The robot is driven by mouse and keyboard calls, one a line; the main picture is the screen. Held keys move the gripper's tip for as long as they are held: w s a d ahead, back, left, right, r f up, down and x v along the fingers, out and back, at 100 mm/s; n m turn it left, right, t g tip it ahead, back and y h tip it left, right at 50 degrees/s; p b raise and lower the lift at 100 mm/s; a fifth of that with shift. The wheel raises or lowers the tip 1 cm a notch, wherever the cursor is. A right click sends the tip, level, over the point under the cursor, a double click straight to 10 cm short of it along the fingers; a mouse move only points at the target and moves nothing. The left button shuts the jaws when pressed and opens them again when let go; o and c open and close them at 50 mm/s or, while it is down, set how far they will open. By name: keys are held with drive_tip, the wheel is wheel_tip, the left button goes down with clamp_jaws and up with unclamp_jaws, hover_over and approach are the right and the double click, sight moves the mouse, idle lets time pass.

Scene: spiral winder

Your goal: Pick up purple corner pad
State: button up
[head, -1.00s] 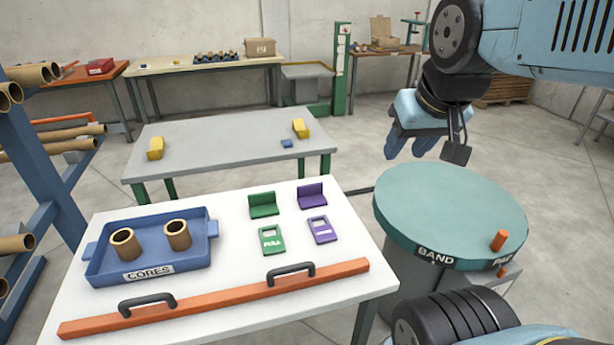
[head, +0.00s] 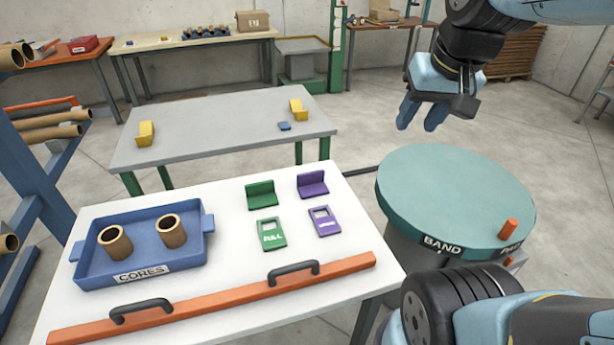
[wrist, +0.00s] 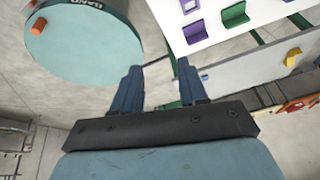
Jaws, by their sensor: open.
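The purple corner pad (head: 312,184) is an L-shaped piece on the white table (head: 230,335), at its back right. It also shows in the wrist view (wrist: 191,32), near the top, past the fingers. A flat purple tag (head: 324,221) lies just in front of it. My gripper (head: 423,117) is open and empty, in the air above and behind the teal turntable, to the right of the pad and apart from it. In the wrist view the two blue fingers (wrist: 160,84) are spread with bare floor between them.
A green corner pad (head: 261,195) and green tag (head: 271,234) sit left of the purple ones. A blue cores tray (head: 185,243) holds two tubes. An orange bar with black handles (head: 220,296) lies along the front. The teal turntable (head: 450,200) with an orange peg stands at right.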

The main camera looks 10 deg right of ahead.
drive_tip(key=w+a+f+m+g+y, duration=0.2)
drive_tip(key=w+f+m+g+y, duration=0.2)
drive_tip(key=w+f, duration=0.45)
drive_tip(key=w+a+f+m+g+y, duration=0.25)
drive_tip(key=w+f+g+y, duration=0.2)
drive_tip(key=w, duration=0.75)
drive_tip(key=w+d+f+m+y, duration=0.2)
drive_tip(key=w+f+m+y, duration=0.3)
drive_tip(key=f, duration=0.4)
drive_tip(key=m+y, duration=0.4)
approach(313, 174)
drive_tip(key=shift+n+t+h, duration=0.25)
drive_tip(key=shift+t, duration=0.1)
drive_tip(key=a, duration=0.4)
drive_tip(key=shift+w+a+f, duration=0.1)
drive_tip(key=shift+a, duration=0.2)
drive_tip(key=shift+s+a, duration=0.3)
drive_tip(key=shift+a, duration=0.55)
drive_tip(key=shift+s+a, duration=0.35)
drive_tip(key=shift+a, duration=0.55)
drive_tip(key=shift+s+a, duration=0.3)
drive_tip(key=shift+a, duration=0.55)
drive_tip(key=shift+c, duration=0.2)
drive_tip(key=shift+d, duration=0.1)
clamp_jaws()
